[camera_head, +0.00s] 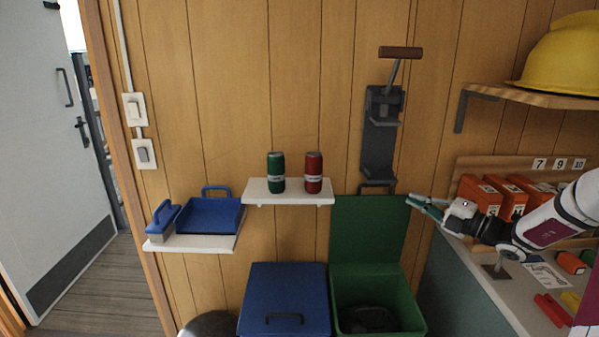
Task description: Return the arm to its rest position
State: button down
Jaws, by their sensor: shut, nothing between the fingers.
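My gripper (424,206) is at the right of the view, at the end of my white and dark arm that reaches in from the right edge. Its fingers point left, in front of the raised lid of the green bin. They are shut, with nothing between them. The gripper is apart from the bin and the shelves, as far as this view shows. The counter (508,297) lies below and behind the arm, partly hidden by it.
A green bin (421,316) stands open with a dark thing inside. A blue bin (284,290) beside it is closed. A small shelf (290,198) holds a green can (276,173) and a red can (314,173). Orange boxes (481,193) stand behind my arm.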

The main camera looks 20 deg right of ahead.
jog(key=s+a+r+n+g+y, duration=0.1)
jog(key=s+a+r+n+g, duration=0.15)
jog(key=a+n, duration=0.45)
jog(key=s+a+r+n+g, duration=0.1)
jog(key=a+n+g, duration=0.3)
jog(key=a, duration=0.4)
jog(key=s+a+r+n+g+y, duration=0.1)
jog(key=s+a+n+g, duration=0.1)
jog(key=a+n+g, duration=0.35)
jog(key=s+a+r+n+g+h, duration=0.2)
jog(key=s+a+n+h, duration=0.2)
jog(key=s+a+n, duration=0.7)
jog(key=s+r+n+t+h, duration=0.1)
jog(key=s+n+h, duration=0.6)
jog(key=s+n, duration=1.2)
jog(key=shift+d+r+n+t+p, duration=0.3)
jog(key=shift+d+n, duration=0.05)
jog(key=shift+d, duration=0.1)
